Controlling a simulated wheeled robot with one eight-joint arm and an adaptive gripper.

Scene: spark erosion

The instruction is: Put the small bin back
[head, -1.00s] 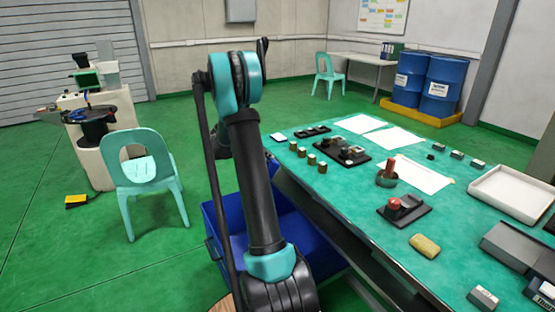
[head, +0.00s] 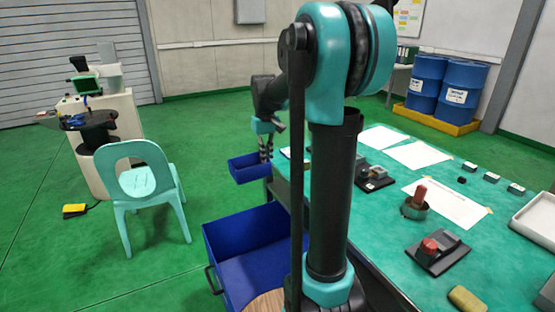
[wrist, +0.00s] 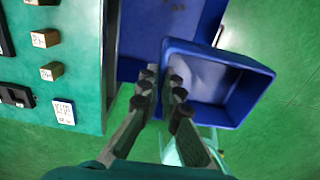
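The small blue bin (head: 248,170) hangs in the air near the table's far left corner in the head view, slightly tilted. My gripper (head: 266,150) is above it with its fingers at the bin's rim. In the wrist view the small bin (wrist: 215,85) looks empty, and its left wall runs between the two fingers of my gripper (wrist: 163,85), which pinch it. Part of that wall is hidden by the fingers.
A large open blue bin (head: 222,243) with a handle stands beside the green table (head: 400,225), partly behind my arm. Small blocks (wrist: 45,38) lie near the table edge. A teal chair (head: 150,190) stands left; green floor between is clear.

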